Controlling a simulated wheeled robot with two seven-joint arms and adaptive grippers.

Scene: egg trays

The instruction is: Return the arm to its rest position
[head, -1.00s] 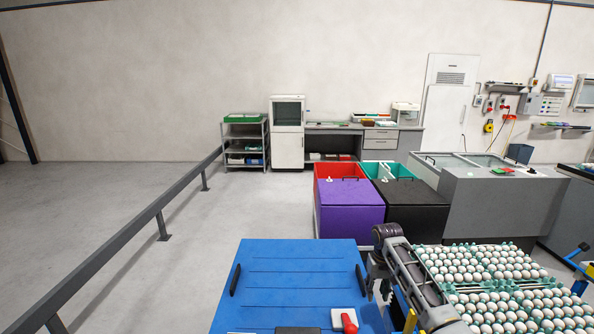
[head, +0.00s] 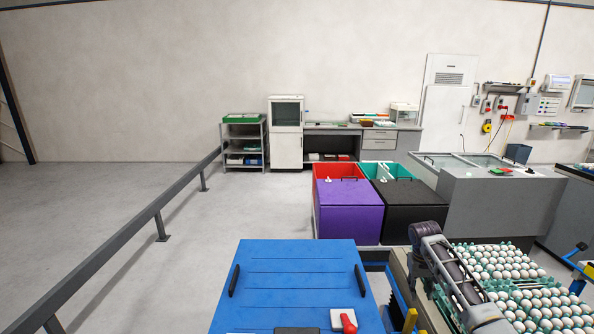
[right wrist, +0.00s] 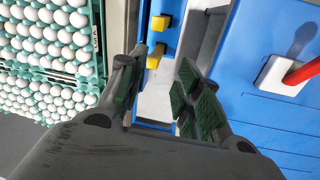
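My right arm comes in from the bottom right of the head view, and its gripper (head: 417,283) hangs between the blue lid and the egg trays. In the right wrist view my right gripper (right wrist: 162,75) has its green-padded fingers apart, with nothing between them. The left gripper is not in view. Green egg trays (head: 493,287) full of white eggs stand right of the arm, which hides part of them. They also show at the left of the right wrist view (right wrist: 92,88).
A blue lidded surface (head: 297,270) with a red-handled white tool (head: 336,319) lies left of the arm. Yellow posts (head: 410,320) stand close to the gripper. Purple (head: 348,209) and black (head: 407,210) bins are beyond. The floor at left is open past a grey rail (head: 130,240).

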